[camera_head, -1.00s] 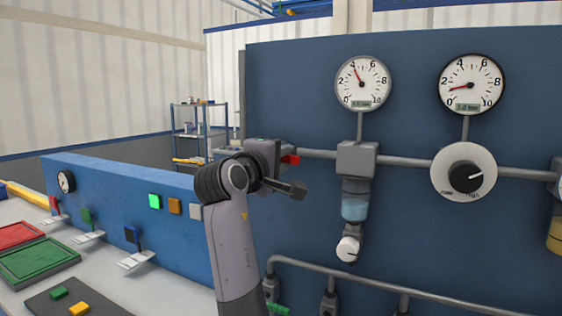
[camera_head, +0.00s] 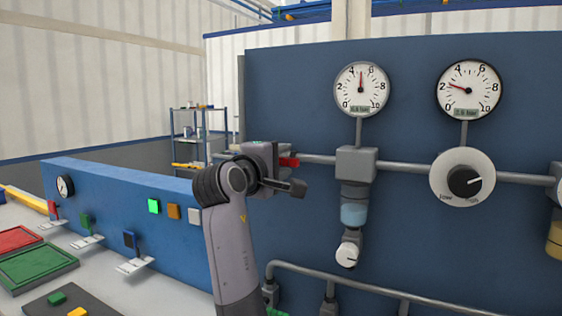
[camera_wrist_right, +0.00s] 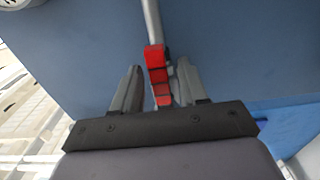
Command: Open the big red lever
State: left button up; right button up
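The red lever (camera_head: 289,162) shows as a short red piece just right of my right gripper (camera_head: 268,153), at the left end of the grey pipe on the blue panel. In the right wrist view the lever (camera_wrist_right: 157,72) lies between the two fingers of my right gripper (camera_wrist_right: 159,68), in line with the pipe behind it. The fingers stand apart on either side, with narrow gaps to the lever. In the head view my wrist hides the fingers and most of the lever's mount. My left gripper is not in view.
The blue panel (camera_head: 420,230) carries two gauges (camera_head: 361,89) (camera_head: 468,88), a black knob (camera_head: 465,182) and pipes. A lower blue console (camera_head: 110,185) with small levers and buttons stands at left. Trays (camera_head: 38,266) lie on the bench before it.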

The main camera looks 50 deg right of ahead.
jog(key=b+v, duration=0.1)
jog(key=v, duration=0.6)
jog(key=shift+b, duration=0.4)
jog(key=shift+a, duration=0.1)
